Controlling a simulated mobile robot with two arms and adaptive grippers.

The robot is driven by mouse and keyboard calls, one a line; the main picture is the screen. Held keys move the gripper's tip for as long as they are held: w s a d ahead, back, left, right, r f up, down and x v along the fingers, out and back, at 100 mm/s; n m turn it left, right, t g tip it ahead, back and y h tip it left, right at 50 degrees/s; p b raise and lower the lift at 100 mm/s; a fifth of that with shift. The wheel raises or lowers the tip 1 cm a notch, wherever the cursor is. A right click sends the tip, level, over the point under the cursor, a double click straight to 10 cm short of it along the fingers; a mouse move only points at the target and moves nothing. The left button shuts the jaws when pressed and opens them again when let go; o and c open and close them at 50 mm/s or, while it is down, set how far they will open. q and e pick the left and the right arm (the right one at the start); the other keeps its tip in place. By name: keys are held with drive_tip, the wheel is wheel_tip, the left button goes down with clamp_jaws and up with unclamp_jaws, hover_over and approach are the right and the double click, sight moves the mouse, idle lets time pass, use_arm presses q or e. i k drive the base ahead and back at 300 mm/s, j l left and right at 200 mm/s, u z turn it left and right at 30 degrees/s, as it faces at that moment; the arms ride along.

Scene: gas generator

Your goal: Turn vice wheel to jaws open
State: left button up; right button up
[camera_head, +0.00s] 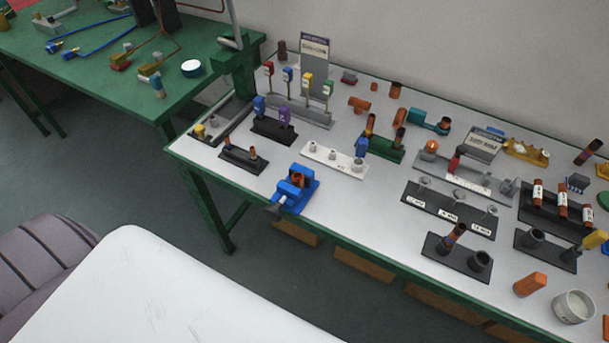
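A small blue vice (297,190) sits at the front edge of the long white-topped bench, left of the middle. A dark grey part, which looks like its wheel or handle (273,208), sticks out at its front left, over the bench edge. A copper-brown piece (298,179) shows at the jaws; I cannot tell if it is clamped or how wide the jaws stand. Neither my left nor my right gripper is in view.
The bench (232,180) is crowded. A black stand (243,160) is left of the vice, a white rack (334,159) behind it, and black label stands (449,209) to its right. A green workbench (135,68) stands at the back left. Floor (150,190) shows before the bench.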

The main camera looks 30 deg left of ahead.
sight(273, 212)
drive_tip(key=k+j+u, duration=0.15)
drive_tip(key=u, duration=0.8)
